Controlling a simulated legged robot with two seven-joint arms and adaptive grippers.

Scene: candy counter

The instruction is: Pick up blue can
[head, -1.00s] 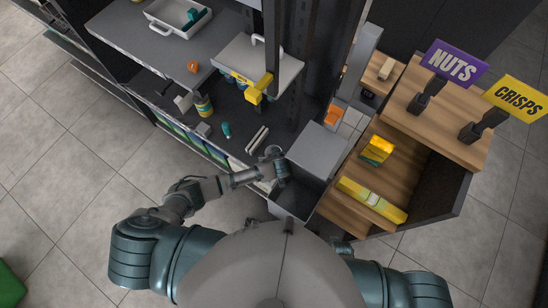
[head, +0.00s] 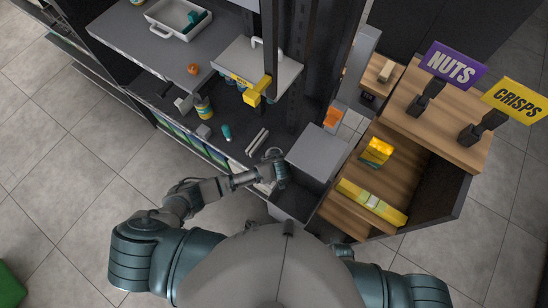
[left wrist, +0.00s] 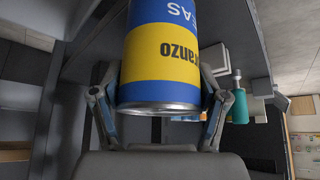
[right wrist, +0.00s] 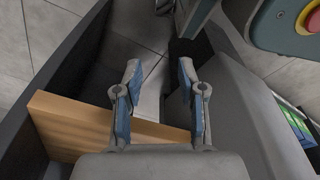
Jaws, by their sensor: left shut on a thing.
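A blue and yellow can (left wrist: 163,60) with a garbanzo label fills the upper middle of the left wrist view, its metal rim facing my palm. My left gripper (left wrist: 162,88) is shut on it, with one finger on each side. In the head view my left gripper (head: 277,170) is beside the grey box at the counter's front edge, and the can cannot be made out there. My right gripper (right wrist: 160,75) is open and empty, above a wooden edge and grey floor. It is hidden in the head view.
A grey box (head: 318,152) stands right of my left gripper. A wooden display (head: 400,160) holds yellow packs (head: 377,151). The dark shelf carries a yellow-labelled bottle (head: 203,107) and a teal item (head: 226,132). Open floor lies left.

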